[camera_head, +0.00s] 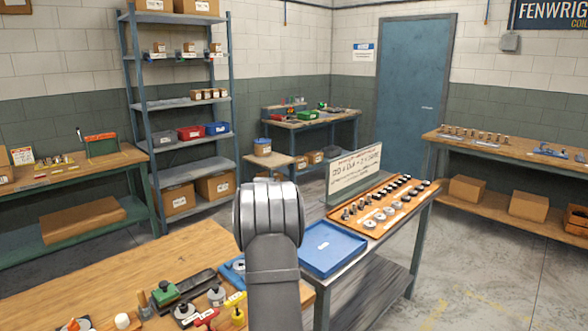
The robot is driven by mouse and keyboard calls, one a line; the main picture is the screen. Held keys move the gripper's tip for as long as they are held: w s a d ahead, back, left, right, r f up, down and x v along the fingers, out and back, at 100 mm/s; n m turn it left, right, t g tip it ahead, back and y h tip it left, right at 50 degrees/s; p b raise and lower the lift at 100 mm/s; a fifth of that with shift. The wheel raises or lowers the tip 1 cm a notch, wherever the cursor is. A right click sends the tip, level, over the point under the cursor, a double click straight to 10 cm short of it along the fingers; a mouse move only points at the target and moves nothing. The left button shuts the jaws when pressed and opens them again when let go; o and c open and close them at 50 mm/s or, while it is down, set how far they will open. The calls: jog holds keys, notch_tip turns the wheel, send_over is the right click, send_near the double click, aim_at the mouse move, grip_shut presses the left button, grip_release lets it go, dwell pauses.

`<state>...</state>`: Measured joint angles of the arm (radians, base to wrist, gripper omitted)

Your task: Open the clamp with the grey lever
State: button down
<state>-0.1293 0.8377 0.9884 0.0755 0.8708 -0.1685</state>
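No clamp with a grey lever can be made out for certain. On the wooden bench (150,262) at the lower left, a dark bar with a green block (165,292) lies among small parts. A red piece (206,317) and a yellow piece (237,312) are beside it. A blue part (231,272) is partly hidden behind my grey arm. My arm rises in the lower middle, and my gripper's fingers are not visible. My arm covers the right part of this bench.
A blue tray (331,248) and an orange tray of small metal parts (412,203) sit on a table with an upright sign (353,172). Metal shelving (182,103) stands behind. Side benches line the left and right (509,150). Open floor (480,260) lies at the right.

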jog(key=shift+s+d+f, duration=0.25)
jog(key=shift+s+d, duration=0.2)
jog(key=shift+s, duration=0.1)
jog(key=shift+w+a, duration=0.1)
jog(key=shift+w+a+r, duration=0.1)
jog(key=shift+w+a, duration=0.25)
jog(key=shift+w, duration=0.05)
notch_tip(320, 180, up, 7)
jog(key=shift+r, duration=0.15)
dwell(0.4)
